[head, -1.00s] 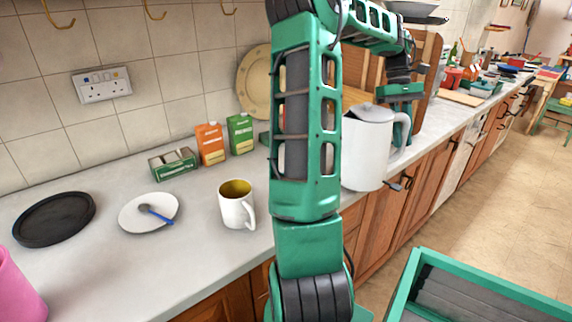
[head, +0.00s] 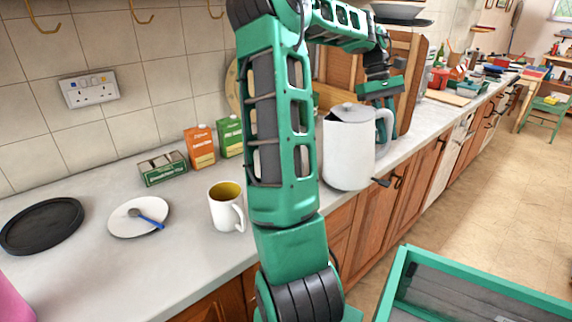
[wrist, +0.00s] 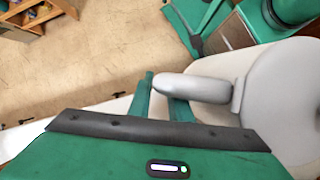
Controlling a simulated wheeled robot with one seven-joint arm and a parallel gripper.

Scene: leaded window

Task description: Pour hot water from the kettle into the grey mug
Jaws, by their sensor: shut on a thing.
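A white kettle (head: 348,152) with a grey lid is upright in the head view, overlapping the counter's front edge in the picture. My gripper (head: 385,108) is shut on its handle, on the kettle's right side. In the wrist view my gripper's fingers (wrist: 163,98) are around the pale handle (wrist: 195,88), and the kettle body (wrist: 285,95) fills the right side. A mug (head: 226,208), white outside and yellow-brown inside, stands upright on the counter, left of my arm and apart from the kettle. No clearly grey mug shows.
A white saucer (head: 125,222) with a blue spoon (head: 148,217) and a black round plate (head: 42,228) lie left of the mug. A tea box (head: 163,168), orange carton (head: 200,147) and green carton (head: 230,136) stand behind it. A pink object (head: 12,300) is at lower left.

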